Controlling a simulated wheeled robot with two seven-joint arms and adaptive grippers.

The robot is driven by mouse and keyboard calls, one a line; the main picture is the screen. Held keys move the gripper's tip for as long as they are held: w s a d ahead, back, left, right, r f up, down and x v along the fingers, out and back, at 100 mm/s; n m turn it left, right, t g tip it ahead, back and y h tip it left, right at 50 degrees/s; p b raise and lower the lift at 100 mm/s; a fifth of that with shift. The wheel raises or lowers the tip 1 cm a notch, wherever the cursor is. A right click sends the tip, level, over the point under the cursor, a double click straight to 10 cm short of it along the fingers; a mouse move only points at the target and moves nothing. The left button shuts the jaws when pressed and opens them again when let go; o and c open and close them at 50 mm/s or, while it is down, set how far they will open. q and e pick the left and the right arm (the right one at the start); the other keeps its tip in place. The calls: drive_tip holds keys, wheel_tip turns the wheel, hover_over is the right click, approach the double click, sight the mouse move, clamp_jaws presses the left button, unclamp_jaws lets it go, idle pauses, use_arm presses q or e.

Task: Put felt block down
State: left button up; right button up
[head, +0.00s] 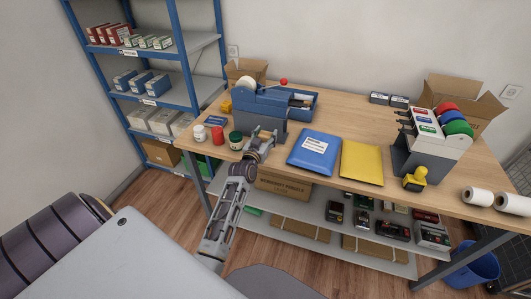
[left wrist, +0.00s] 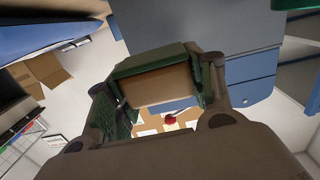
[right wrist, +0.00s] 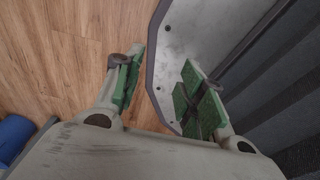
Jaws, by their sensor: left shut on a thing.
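The felt block (left wrist: 158,86), with a tan face and dark green edges, sits between the fingers of my left gripper (left wrist: 155,92) in the left wrist view. The gripper is shut on it. In the head view my left gripper (head: 262,142) is at the table's front edge, in front of the blue machine (head: 262,106); the block is too small and covered to make out clearly there. My right gripper (right wrist: 163,82) is open and empty in the right wrist view, over the floor and a grey panel. It does not show in the head view.
The wooden table (head: 341,115) holds a blue envelope (head: 314,152), a yellow envelope (head: 361,162), a green-lidded jar (head: 236,140), a red jar (head: 217,135) and a yellow-handled stamp (head: 415,179). White rolls (head: 477,196) lie at right. Bare wood shows behind the envelopes.

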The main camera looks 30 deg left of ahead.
use_arm(q)
drive_tip(key=shift+f, duration=0.4)
drive_tip(key=shift+f+b, duration=0.5)
drive_tip(key=shift+b, duration=0.2)
drive_tip(key=shift+f+b, duration=0.95)
drive_tip(key=shift+b, duration=0.05)
drive_tip(key=shift+f+b, duration=0.3)
drive_tip(key=shift+f, duration=0.05)
drive_tip(key=shift+f+b, duration=0.5)
drive_tip(key=shift+b, duration=0.05)
drive_tip(key=shift+f, duration=0.25)
drive_tip(key=shift+f+b, duration=0.6)
drive_tip(key=shift+b, duration=0.3)
drive_tip(key=shift+f, duration=0.3)
drive_tip(key=o, duration=1)
drive_tip(key=shift+o, duration=0.2)
use_arm(e)
drive_tip(key=w+d+f, duration=0.2)
drive_tip(key=d+f, duration=0.4)
drive_tip(key=f, duration=0.1)
drive_tip(key=shift+w+d+f+h, duration=0.15)
drive_tip(key=shift+h, duration=0.25)
